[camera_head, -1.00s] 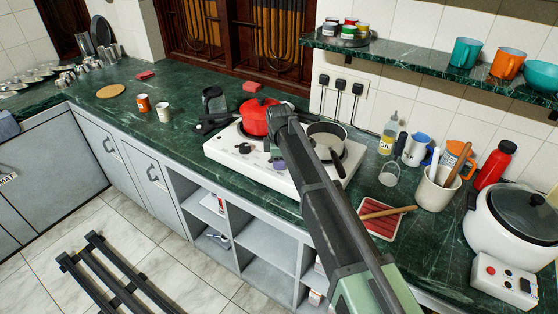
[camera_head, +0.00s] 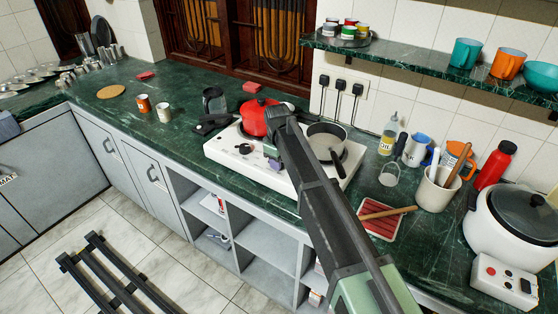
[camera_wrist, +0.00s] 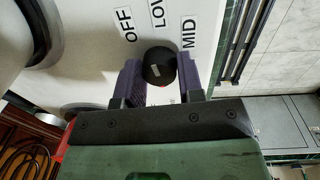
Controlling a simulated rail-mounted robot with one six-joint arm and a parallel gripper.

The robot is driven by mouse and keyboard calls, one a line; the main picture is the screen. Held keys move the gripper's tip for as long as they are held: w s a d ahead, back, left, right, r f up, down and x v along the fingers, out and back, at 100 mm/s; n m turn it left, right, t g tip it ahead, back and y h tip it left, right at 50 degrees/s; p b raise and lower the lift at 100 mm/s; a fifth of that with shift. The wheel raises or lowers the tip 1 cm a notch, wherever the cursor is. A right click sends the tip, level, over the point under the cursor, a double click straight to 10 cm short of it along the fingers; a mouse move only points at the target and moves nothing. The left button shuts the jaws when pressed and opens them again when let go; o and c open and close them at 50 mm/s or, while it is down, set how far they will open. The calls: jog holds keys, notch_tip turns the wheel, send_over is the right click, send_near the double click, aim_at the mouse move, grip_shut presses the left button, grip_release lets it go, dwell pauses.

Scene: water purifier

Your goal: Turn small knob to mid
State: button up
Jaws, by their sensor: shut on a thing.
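In the wrist view the black small knob (camera_wrist: 158,67) sits between the two purple fingers of my gripper (camera_wrist: 161,80), which is shut on it. A short white mark shows on the knob's face, slanted toward the upper right. The labels OFF (camera_wrist: 124,25), LOW (camera_wrist: 162,17) and MID (camera_wrist: 188,30) are printed on the white panel around the knob. In the head view my gripper (camera_head: 272,157) is at the front of the white stove (camera_head: 225,147); the held knob is hidden there. Another dark knob (camera_head: 244,148) shows to the left.
A red pot (camera_head: 256,118) stands on the left burner, and a grey pan (camera_head: 326,142) on the right, its handle toward the front. A red tray (camera_head: 380,222) with a wooden stick lies right of the stove.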

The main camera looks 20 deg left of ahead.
jog(key=m, duration=1.3)
jog(key=shift+m+g, duration=0.3)
dwell(0.3)
jog(key=o, duration=0.9)
jog(key=r+p, duration=1.1)
jog(key=shift+a, duration=0.3)
